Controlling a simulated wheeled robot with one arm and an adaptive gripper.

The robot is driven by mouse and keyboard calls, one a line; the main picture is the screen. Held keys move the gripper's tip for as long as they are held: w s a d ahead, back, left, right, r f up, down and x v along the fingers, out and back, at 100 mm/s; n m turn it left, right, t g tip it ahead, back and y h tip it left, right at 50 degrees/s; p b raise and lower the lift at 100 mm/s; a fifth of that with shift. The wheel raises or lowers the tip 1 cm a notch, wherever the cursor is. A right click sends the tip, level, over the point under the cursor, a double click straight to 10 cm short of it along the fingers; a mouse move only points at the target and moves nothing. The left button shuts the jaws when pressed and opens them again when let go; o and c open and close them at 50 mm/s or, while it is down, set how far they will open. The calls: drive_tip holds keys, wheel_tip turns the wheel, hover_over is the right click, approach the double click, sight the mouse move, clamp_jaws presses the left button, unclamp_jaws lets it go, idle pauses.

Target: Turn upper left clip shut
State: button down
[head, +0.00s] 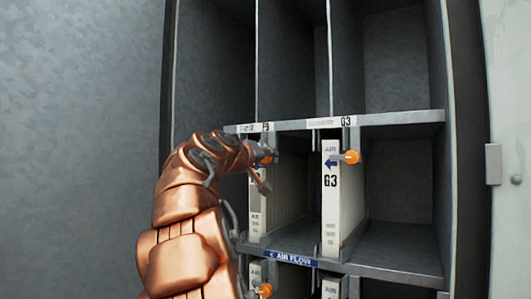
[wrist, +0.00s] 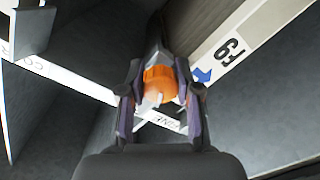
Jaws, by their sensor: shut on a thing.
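The upper left clip (wrist: 160,84) is an orange knob with a pale tab, seen in the wrist view between my two gripper fingers. My gripper (wrist: 161,100) is shut on this clip, one finger on each side of it. In the head view my gripper (head: 263,160) is at the upper front of the left filter slot, and its fingers and wrist mostly hide the clip. The left filter (head: 257,205) is a white panel standing upright below; its label with a blue arrow (wrist: 203,75) shows in the wrist view.
To the right, a second filter (head: 330,200) marked G3 has its own orange clip (head: 351,157). A lower orange clip (head: 264,290) sits below the blue AIR FLOW strip (head: 293,259). Empty compartments lie above and right. A grey wall (head: 80,150) stands at left.

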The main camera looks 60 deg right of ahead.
drive_tip(key=n+p, duration=0.1)
drive_tip(key=n, duration=0.1)
drive_tip(key=n+p, duration=0.4)
drive_tip(key=n, duration=0.1)
drive_tip(key=shift+r+g, duration=0.3)
drive_tip(key=shift+f+n+p, duration=0.2)
drive_tip(key=shift+n+p, duration=1.4)
drive_tip(key=shift+n, duration=0.1)
drive_tip(key=shift+f, duration=0.1)
drive_tip(key=c, duration=0.8)
unclamp_jaws()
drive_tip(key=a, duration=1.2)
drive_tip(key=shift+s+r, duration=0.25)
drive_tip(key=shift+r, duration=0.05)
